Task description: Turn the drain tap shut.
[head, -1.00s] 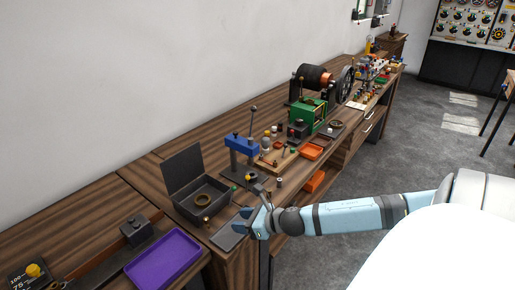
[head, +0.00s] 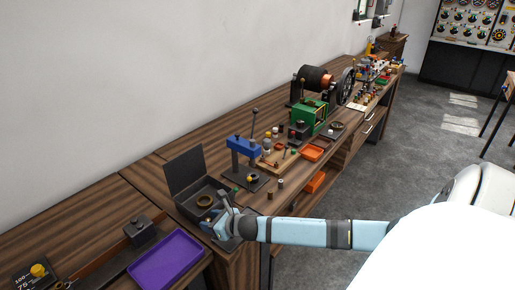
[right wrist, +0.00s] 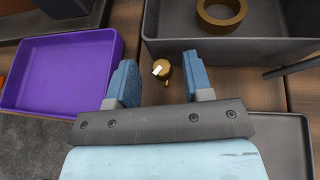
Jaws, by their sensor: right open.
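The drain tap (right wrist: 163,72) is a small brass fitting with a pale flat piece on it, low at the wall of a dark open box (right wrist: 225,48) in the right wrist view. My right gripper (right wrist: 157,66) is open, its two blue fingers on either side of the tap with gaps showing. I cannot tell whether either finger touches it. In the head view the right gripper (head: 213,214) is at the front of the dark box (head: 186,205) and hides the tap. A brass ring (right wrist: 222,12) lies inside the box. My left gripper is not in view.
A purple tray (head: 165,262) lies left of the box, close to my gripper. A dark flat tray (right wrist: 268,130) is on the right in the wrist view. A blue press (head: 243,148) and the green-based dynamo (head: 309,118) stand farther along the bench.

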